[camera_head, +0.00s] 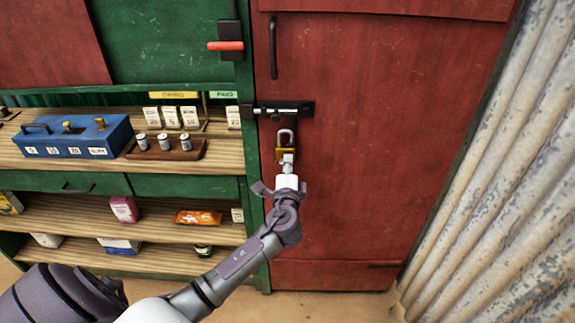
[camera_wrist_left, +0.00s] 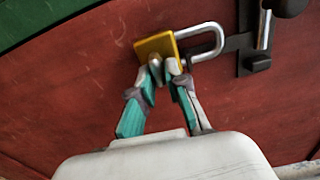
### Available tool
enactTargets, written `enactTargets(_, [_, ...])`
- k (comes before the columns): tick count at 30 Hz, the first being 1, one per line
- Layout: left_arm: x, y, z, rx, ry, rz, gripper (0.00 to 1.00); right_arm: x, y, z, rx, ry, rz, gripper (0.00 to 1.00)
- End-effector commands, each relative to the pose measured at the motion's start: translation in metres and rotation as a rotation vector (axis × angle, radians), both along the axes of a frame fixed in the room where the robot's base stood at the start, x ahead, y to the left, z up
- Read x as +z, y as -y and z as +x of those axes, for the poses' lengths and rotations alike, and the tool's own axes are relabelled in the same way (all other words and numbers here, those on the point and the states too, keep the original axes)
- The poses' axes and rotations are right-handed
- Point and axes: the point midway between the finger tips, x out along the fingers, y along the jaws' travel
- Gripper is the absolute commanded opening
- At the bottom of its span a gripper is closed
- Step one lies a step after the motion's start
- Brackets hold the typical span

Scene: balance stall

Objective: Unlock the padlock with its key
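The padlock has a brass-yellow body (camera_head: 285,154) and a pale metal shackle, and is at the red door's left side, just below the bolt. In the left wrist view the padlock (camera_wrist_left: 152,46) is at upper centre with its shackle pointing right. My left gripper (camera_head: 287,165) is at the padlock's lower end. In the wrist view its fingertips (camera_wrist_left: 163,70) are close together against the body, pinching a small greyish piece, the key (camera_wrist_left: 155,59). Most of the key is hidden by the fingertips. I cannot tell whether the shackle is released. My right gripper is out of view.
A dark sliding bolt (camera_head: 283,110) crosses the edge of the red door (camera_head: 370,130). Left are wooden shelves with a blue box (camera_head: 75,138), a weight tray (camera_head: 165,150) and packets. A corrugated wall (camera_head: 500,200) is at right. The door front right of the padlock is clear.

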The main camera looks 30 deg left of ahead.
Motion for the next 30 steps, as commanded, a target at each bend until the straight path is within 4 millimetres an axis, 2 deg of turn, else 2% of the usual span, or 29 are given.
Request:
enactTargets(1, [0.0, 0.0, 0.0, 0.0, 0.0, 0.0, 0.27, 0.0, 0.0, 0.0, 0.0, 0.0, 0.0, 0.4])
enactTargets(3, [0.0, 0.0, 0.0, 0.0, 0.001, -0.001, 0.35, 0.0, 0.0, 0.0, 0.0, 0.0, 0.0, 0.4])
enactTargets(14, [-0.001, 0.003, -0.005, 0.0, -0.001, -0.003, 0.35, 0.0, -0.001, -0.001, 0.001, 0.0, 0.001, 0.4])
enactTargets(17, [-0.002, 0.01, -0.016, -0.001, 0.0, -0.005, 0.35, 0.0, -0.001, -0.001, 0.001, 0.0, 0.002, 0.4])
enactTargets(24, [-0.002, 0.036, -0.059, -0.001, -0.001, -0.006, 0.35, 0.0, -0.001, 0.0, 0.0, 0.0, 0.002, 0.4])
enactTargets(30, [-0.001, 0.055, -0.089, 0.0, -0.001, -0.004, 0.35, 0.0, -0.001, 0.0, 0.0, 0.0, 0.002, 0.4])
